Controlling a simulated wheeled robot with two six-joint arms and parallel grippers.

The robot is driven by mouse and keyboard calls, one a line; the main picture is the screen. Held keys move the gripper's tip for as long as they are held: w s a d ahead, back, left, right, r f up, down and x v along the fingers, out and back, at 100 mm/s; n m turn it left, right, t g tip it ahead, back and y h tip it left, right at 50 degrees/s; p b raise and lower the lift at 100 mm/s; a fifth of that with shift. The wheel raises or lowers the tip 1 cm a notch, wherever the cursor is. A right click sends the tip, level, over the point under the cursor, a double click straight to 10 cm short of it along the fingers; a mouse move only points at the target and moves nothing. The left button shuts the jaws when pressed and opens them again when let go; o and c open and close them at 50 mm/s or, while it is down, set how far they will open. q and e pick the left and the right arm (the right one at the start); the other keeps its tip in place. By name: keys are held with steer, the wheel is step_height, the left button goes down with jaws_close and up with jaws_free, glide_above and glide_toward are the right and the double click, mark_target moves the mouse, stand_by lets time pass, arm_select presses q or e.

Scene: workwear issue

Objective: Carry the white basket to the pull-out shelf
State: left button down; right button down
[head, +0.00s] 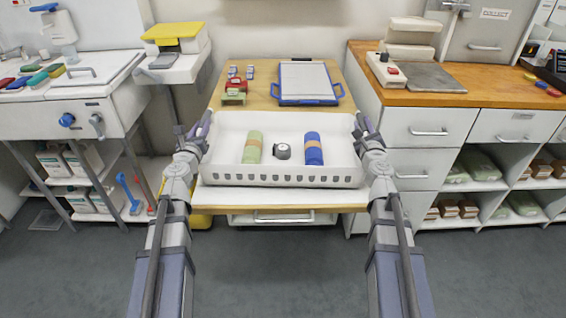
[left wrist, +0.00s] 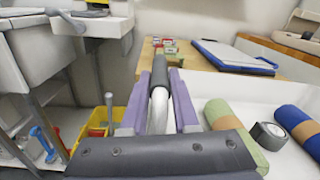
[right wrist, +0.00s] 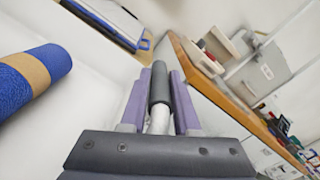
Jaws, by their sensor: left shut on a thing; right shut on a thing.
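The white basket (head: 290,180) is in front of me over the near part of a wooden-topped table (head: 262,101). It looks level; I cannot tell whether it touches the surface below. It holds a green roll (head: 252,148), a grey tape roll (head: 282,151) and a blue roll (head: 313,149). My left gripper (head: 203,124) is shut on its left handle, whose dark grip shows in the left wrist view (left wrist: 176,88). My right gripper (head: 363,124) is shut on the right handle, with its dark grip in the right wrist view (right wrist: 159,84). A white front with a handle (head: 284,218), perhaps the pull-out shelf, shows under the table edge.
A drawer counter (head: 460,95) stands at the right, and a white sink unit (head: 60,108) at the left. A yellow bin (left wrist: 112,121) is low at the left. The front floor is clear.

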arm_select(q)
steer(key=c, duration=1.1)
jaws_free()
steer(key=shift+a+f, duration=0.25)
steer(key=shift+f, duration=0.05)
arm_select(e)
steer(key=c, duration=1.1)
jaws_free()
steer(key=shift+d+f, duration=0.2)
steer(key=shift+f, duration=0.1)
arm_select(q)
steer(key=shift+o, duration=0.6)
steer(key=shift+r, duration=0.15)
arm_select(e)
steer(key=shift+o, duration=0.7)
steer(key=shift+r, duration=0.15)
arm_select(q)
steer(key=o, duration=0.3)
steer(key=shift+d, duration=0.2)
arm_select(e)
steer(key=o, duration=0.3)
steer(key=shift+a, duration=0.15)
arm_select(q)
steer(key=shift+s, duration=0.15)
